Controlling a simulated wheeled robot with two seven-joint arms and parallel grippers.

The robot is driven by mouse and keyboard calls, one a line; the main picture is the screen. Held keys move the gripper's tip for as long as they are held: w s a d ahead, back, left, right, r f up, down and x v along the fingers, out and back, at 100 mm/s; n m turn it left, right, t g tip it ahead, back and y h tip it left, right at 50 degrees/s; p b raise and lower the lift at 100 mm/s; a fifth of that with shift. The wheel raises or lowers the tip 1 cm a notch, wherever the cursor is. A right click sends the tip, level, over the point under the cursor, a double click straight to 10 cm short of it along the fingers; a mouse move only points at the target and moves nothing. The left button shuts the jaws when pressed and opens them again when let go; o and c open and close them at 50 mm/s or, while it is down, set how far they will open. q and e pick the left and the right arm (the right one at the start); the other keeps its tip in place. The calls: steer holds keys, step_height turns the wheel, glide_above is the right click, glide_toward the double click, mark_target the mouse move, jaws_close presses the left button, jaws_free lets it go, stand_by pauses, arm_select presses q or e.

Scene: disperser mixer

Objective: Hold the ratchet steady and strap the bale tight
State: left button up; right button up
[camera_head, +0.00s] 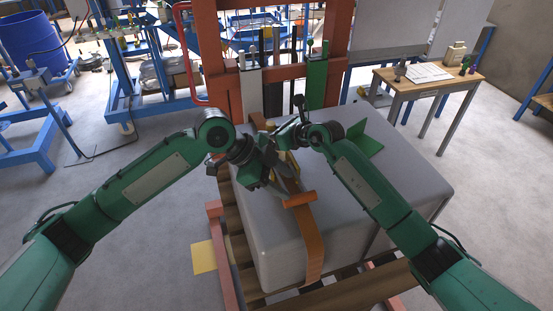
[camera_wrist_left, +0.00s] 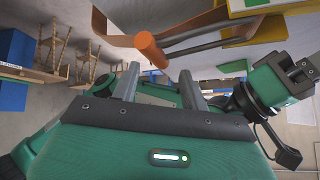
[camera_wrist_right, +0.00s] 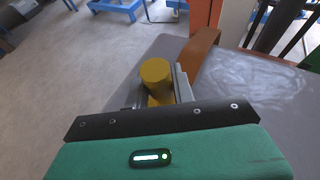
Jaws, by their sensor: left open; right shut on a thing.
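The grey bale (camera_head: 262,225) rests on a wooden pallet (camera_head: 235,220), with an orange strap (camera_head: 314,245) running over its top and down its near side. The ratchet lies on top, partly hidden by my grippers; its orange bar handle (camera_head: 299,199) also shows in the left wrist view (camera_wrist_left: 150,50) with two grey arms behind it. My left gripper (camera_head: 276,182) is open, and the handle is ahead of its spread fingers, apparently not gripped. My right gripper (camera_head: 284,140) is shut on a yellow cylindrical knob (camera_wrist_right: 156,76) beside the strap.
An orange-red upright frame (camera_head: 222,70) stands right behind the bale. A green plate (camera_head: 365,140) sits on the bale's far right. A wooden table (camera_head: 430,80) stands at the back right and a blue barrel (camera_head: 30,42) at the back left. Floor at left is mostly clear.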

mark_target(289, 204)
arm_select(q)
steer(key=s+f+n+t+h, duration=0.1)
steer(key=s+a+f+n+t+h, duration=0.1)
steer(key=s+t, duration=0.1)
steer(key=shift+a+f+t+h, duration=0.1)
steer(key=shift+t+h, duration=0.2)
steer(key=s+a+t, duration=0.1)
steer(key=s+a+f+m+t, duration=0.1)
steer(key=t, duration=0.1)
steer(key=s+a+m+t+h, duration=0.1)
steer(key=shift+s+a+f+t, duration=0.1)
steer(key=shift+s+f+t, duration=0.05)
steer(key=shift+s+t, duration=0.15)
steer(key=shift+s+a+r+m+t, duration=0.2)
steer(key=shift+s+a+m+t, duration=0.2)
steer(key=shift+s+m+t, duration=0.35)
steer(key=x, duration=1.2)
steer(key=shift+s+d+r, duration=0.1)
steer(key=shift+s, duration=0.1)
jaws_close()
